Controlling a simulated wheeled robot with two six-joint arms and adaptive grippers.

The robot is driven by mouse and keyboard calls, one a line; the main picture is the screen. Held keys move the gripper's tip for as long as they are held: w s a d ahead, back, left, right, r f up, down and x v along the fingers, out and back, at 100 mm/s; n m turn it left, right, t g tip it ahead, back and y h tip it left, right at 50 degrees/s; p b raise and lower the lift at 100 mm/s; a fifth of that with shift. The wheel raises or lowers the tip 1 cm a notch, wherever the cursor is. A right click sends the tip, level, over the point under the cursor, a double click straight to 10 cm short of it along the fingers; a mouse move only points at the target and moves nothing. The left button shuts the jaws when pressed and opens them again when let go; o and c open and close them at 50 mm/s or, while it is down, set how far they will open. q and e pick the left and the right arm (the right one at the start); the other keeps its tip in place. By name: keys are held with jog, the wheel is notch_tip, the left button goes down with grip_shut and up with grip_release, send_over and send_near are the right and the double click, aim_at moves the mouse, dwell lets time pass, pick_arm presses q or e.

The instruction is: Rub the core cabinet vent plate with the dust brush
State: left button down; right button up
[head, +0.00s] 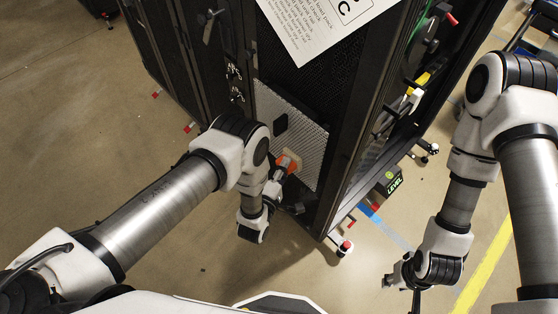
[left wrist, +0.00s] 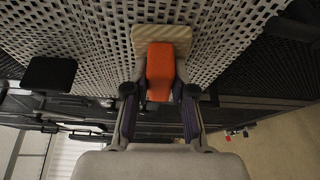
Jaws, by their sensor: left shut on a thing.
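The vent plate (head: 307,128) is a light perforated panel on the lower front of the black cabinet. It fills the upper part of the left wrist view (left wrist: 230,40). The dust brush has an orange handle (left wrist: 160,68) and a tan bristle head (left wrist: 162,36); in the head view it is a small orange patch (head: 288,160). My left gripper (left wrist: 160,98) is shut on the orange handle. The brush head is at the plate; I cannot tell how firmly it touches. My right gripper (head: 402,278) hangs low at the right, away from the cabinet; its fingers are too small to read.
A black block (head: 281,123) sits on the plate, also in the left wrist view (left wrist: 50,73). A paper sheet (head: 312,25) is on the cabinet above. A LEVEL box (head: 389,182) and red-tipped feet (head: 345,245) stand at its right.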

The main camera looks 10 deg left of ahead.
aim_at(295, 169)
pick_arm(q)
jog(key=shift+s+d+r+p, duration=0.1)
jog(key=shift+s+d+p, duration=0.15)
jog(key=shift+s+d, duration=0.35)
jog(key=shift+s+d+p, duration=0.2)
jog(key=shift+s+d, duration=0.15)
jog(key=shift+d, duration=0.3)
jog(key=shift+s+d, duration=0.35)
jog(key=shift+a, duration=0.15)
jog(key=s+a+p, duration=0.1)
jog(key=s, duration=0.1)
jog(key=s+a+p, duration=0.1)
jog(key=s+a, duration=0.1)
jog(key=shift+s+a, duration=0.25)
jog(key=shift+s, duration=0.05)
jog(key=shift+s+a+p, duration=0.5)
jog(key=shift+s+a, duration=0.45)
jog(key=shift+s, duration=0.25)
